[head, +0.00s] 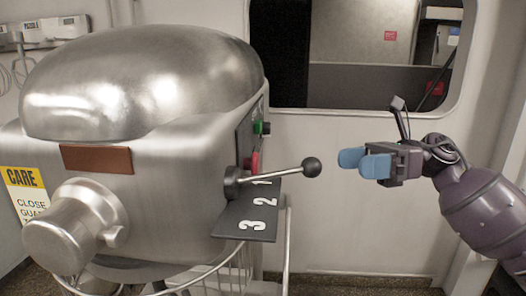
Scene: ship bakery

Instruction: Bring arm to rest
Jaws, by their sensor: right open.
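My right gripper (364,163) comes in from the right in the head view, with two blue fingers pointing left. It is open and empty. It hangs in the air a short way right of the black ball knob (312,167) of the mixer's lever, with a small gap showing between them. The lever (277,174) sticks out to the right from the big metal mixer (140,120), near a black plate (248,219) marked 1, 2 and 3. The lever is by the 1. My left gripper is not in view.
The mixer fills the left half. A green button (266,128) and a red button (254,163) sit on its side. A wire guard (215,283) shows below. A window (360,60) is in the white wall behind. Open space lies below my right gripper.

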